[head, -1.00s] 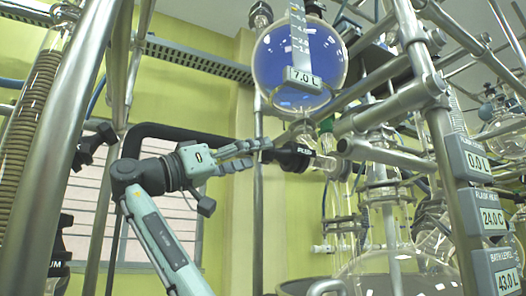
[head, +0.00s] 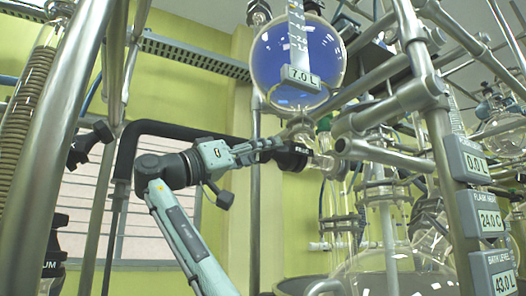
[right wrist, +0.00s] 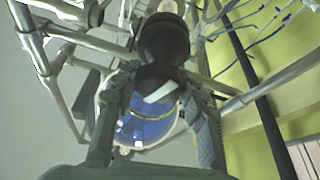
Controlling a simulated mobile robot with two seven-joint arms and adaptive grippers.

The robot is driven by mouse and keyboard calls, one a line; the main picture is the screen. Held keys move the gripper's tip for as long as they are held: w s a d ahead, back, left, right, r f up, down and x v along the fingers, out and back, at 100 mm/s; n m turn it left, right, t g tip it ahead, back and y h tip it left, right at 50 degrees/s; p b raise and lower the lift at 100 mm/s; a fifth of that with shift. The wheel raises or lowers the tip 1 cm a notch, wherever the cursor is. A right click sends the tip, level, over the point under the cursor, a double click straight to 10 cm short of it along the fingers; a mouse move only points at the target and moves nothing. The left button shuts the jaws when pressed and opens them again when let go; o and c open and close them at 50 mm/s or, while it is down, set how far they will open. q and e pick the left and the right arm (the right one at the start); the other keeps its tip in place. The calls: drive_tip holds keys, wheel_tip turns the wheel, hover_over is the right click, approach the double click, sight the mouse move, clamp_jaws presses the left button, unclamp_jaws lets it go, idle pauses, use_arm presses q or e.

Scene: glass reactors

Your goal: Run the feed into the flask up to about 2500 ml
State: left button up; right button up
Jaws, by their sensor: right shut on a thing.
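The round glass feed vessel (head: 265,62) holds blue liquid and bears a 7.0 L display (head: 303,78). Below it is a black valve knob (head: 291,158) on the outlet. My right gripper (head: 274,150) has its fingers at this knob and is shut on it. In the right wrist view the two fingers (right wrist: 158,100) stand either side of the black knob (right wrist: 162,45), with the blue vessel (right wrist: 145,130) behind. The large clear flask (head: 405,268) is at the lower right, with no liquid visible in it. My left gripper is not in view.
A display column shows 0.0 L (head: 480,164), flask heat 24.0 C (head: 490,220) and bath level 43.0 (head: 501,283). Metal frame tubes (head: 432,130) cross close right of the valve. A thick metal post (head: 62,130) stands at the left.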

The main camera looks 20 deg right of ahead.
drive_tip(key=shift+c, duration=0.2)
drive_tip(key=shift+n, duration=0.5)
drive_tip(key=n+t, duration=0.1)
drive_tip(key=n, duration=0.1)
drive_tip(key=n+t+y+b, duration=0.1)
drive_tip(key=n, duration=0.1)
drive_tip(key=shift+n+t+y, duration=0.3)
drive_tip(key=shift+t, duration=0.1)
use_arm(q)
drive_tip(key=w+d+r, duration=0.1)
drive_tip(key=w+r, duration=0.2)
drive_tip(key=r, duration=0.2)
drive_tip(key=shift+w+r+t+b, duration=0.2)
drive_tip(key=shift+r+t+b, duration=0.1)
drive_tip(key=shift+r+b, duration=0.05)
use_arm(e)
drive_tip(key=shift+n+t+y, duration=0.5)
drive_tip(key=shift+n+y, duration=0.1)
drive_tip(key=shift+n, duration=1.4)
drive_tip(key=o, duration=1.2)
drive_tip(key=shift+c, duration=0.2)
